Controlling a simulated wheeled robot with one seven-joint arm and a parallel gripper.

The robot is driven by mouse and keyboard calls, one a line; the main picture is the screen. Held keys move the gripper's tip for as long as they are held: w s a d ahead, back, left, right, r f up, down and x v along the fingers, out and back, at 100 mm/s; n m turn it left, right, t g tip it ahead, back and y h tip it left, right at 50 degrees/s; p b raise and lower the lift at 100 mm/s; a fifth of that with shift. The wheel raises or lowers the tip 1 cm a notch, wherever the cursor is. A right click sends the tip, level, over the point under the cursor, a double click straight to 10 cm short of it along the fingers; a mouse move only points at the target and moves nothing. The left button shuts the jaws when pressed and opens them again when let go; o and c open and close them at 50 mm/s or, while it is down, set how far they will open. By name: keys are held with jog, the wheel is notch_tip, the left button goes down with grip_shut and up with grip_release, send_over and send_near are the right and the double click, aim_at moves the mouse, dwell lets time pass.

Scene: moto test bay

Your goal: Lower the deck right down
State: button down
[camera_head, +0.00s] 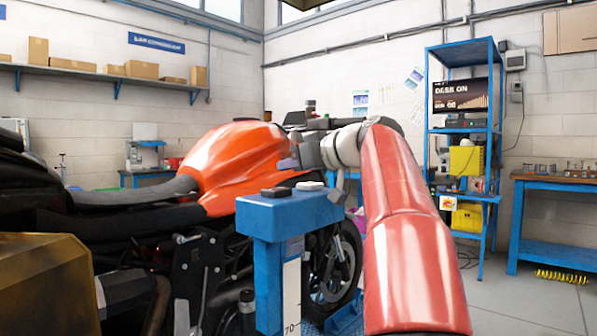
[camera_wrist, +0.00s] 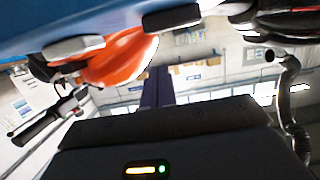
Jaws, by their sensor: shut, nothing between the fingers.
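A blue control post (camera_head: 290,215) stands in front of an orange motorcycle (camera_head: 235,160). On its top are a black button (camera_head: 273,192) on the left and a pale button (camera_head: 311,185) on the right. In the wrist view, which looks upside down, the pale button (camera_wrist: 75,48) and the black button (camera_wrist: 171,18) show on the blue top. My gripper (camera_head: 287,163) is shut and empty, above and apart from the post top. Its dark fingers also show in the wrist view (camera_wrist: 157,84). Only a little of what looks like the blue deck (camera_head: 312,327) shows below the front wheel.
A white scale (camera_head: 291,298) marked 70 runs down the post. A blue shelf rack (camera_head: 467,130) and a blue workbench (camera_head: 550,220) stand at the right. Grey floor (camera_head: 510,295) is clear there. A brownish-yellow object (camera_head: 45,285) fills the lower left.

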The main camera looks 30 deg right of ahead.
jog(key=v, duration=0.9)
jog(key=shift+s, duration=0.2)
dwell(0.4)
